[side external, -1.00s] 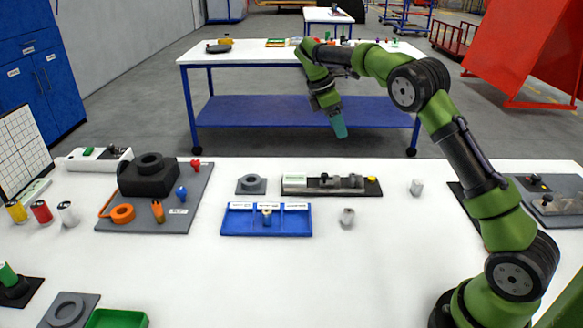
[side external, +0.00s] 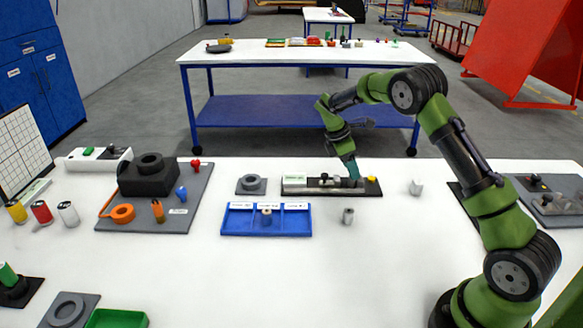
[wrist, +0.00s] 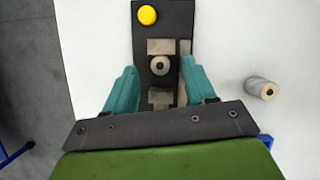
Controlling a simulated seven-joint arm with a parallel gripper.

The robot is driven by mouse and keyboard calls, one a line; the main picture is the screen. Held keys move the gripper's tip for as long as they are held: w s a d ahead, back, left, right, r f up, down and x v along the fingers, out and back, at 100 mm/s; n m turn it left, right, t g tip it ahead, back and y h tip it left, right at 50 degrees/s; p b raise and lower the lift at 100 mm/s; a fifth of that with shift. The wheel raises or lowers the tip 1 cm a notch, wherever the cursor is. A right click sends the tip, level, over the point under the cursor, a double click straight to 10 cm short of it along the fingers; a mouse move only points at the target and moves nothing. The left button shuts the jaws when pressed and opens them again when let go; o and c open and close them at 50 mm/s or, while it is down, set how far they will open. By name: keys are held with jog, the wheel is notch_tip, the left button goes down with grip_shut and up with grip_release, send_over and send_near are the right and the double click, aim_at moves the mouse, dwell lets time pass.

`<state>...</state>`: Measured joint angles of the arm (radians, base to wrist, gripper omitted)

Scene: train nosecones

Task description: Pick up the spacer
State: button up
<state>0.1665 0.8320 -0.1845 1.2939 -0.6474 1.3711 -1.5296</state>
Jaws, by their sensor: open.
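My gripper (side external: 354,178) is low over the right part of a dark fixture (side external: 294,192) with metal blocks. In the wrist view its teal fingers (wrist: 160,70) are open, one on each side of the fixture. A small grey round part with a dark centre (wrist: 160,65) sits between the fixture's blocks, in the gap between the fingers. It is likely the spacer, and I see no finger closed on it. A separate grey hollow cylinder (wrist: 262,88) lies or stands on the table beside the fixture; it also shows in the side view (side external: 348,216).
The fixture has a yellow button (wrist: 147,15) at its end. A blue compartment tray (side external: 235,226) holds a brownish cylinder (side external: 266,216). A grey ring block (side external: 251,184) is left of the fixture. A light block (side external: 416,187) stands to the right.

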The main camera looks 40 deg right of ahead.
jog(key=shift+x, duration=1.1)
grip_shut()
jog(key=shift+r, duration=0.1)
